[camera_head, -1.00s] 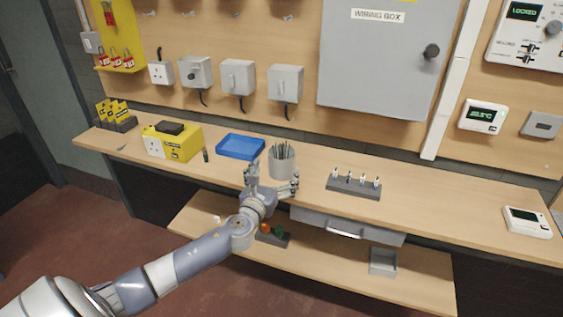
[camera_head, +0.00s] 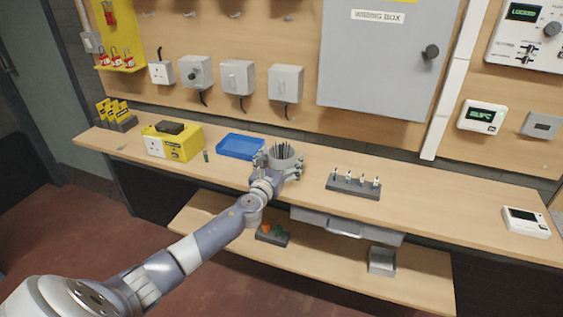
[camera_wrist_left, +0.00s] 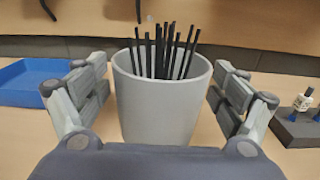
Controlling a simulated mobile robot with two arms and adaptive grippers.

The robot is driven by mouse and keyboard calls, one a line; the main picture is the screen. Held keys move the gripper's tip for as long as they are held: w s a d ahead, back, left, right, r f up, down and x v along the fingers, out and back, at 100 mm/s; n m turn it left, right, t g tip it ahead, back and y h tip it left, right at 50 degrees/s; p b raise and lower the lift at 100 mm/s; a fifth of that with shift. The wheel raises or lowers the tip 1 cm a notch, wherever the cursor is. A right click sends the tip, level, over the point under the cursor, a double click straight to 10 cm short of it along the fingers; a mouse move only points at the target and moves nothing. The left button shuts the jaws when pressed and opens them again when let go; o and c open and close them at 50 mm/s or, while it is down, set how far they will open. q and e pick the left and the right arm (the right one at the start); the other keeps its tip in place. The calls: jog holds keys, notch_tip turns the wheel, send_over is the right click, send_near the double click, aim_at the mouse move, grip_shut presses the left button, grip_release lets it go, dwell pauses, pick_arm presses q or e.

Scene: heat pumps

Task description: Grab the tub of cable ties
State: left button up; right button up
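The tub of cable ties (camera_head: 285,154) is a light grey round pot with several thin black ties standing up in it. It stands upright on the workbench. My left gripper (camera_head: 281,163) is at the tub, with a finger on each side of it. In the left wrist view the tub (camera_wrist_left: 158,108) sits between the open fingers of the left gripper (camera_wrist_left: 160,95). A gap shows between the tub and the fingers on both sides. My right gripper is not in view.
A blue tray (camera_head: 240,147) lies just left of the tub. A dark rack with small white-topped items (camera_head: 353,186) stands to the right. A yellow socket box (camera_head: 172,143) is further left. The bench front between rack and thermostat (camera_head: 526,222) is clear.

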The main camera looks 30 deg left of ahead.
pick_arm(q)
jog(key=c, duration=0.8)
